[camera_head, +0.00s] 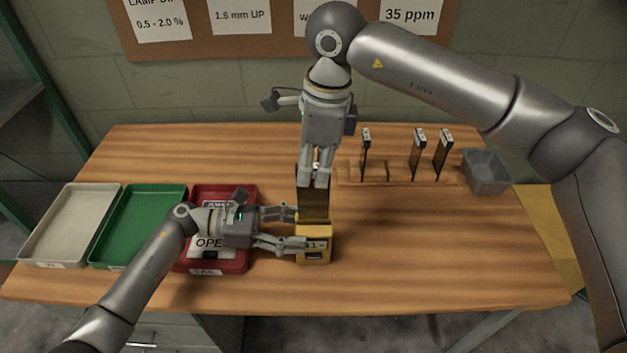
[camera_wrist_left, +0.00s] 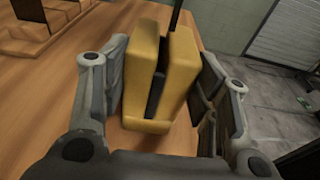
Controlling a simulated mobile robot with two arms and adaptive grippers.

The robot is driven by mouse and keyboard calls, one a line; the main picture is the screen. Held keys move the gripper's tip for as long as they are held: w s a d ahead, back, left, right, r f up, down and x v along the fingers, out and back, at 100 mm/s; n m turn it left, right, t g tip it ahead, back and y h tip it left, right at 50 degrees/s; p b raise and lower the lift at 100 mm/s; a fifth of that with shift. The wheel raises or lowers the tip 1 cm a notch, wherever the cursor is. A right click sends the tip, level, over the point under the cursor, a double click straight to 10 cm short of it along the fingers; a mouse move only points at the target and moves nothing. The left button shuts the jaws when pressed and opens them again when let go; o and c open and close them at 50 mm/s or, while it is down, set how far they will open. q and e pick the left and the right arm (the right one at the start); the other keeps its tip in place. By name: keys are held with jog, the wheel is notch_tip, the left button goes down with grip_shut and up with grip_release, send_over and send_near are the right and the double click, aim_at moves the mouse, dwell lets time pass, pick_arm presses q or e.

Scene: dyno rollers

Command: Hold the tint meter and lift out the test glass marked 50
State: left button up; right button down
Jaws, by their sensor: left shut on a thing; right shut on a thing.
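The tint meter is a yellow box (camera_head: 325,254) standing at the table's front middle; it also shows in the left wrist view (camera_wrist_left: 138,90) with a dark slot. My left gripper (camera_head: 298,232) is shut on the meter, one finger on each side. A dark amber glass plate (camera_head: 313,207) stands upright directly above the meter. My right gripper (camera_head: 314,184) points down and is shut on its upper end. The plate's lower edge meets the meter's top in the head view; I cannot tell whether it is still in the slot. Its marking is not readable.
A wooden rack (camera_head: 398,184) at the back right holds several upright dark glass plates. A grey bin (camera_head: 487,171) stands right of it. White (camera_head: 68,222), green (camera_head: 135,226) and red (camera_head: 240,264) trays line the left. The table's right front is clear.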

pick_arm(q)
jog(key=o, duration=0.9)
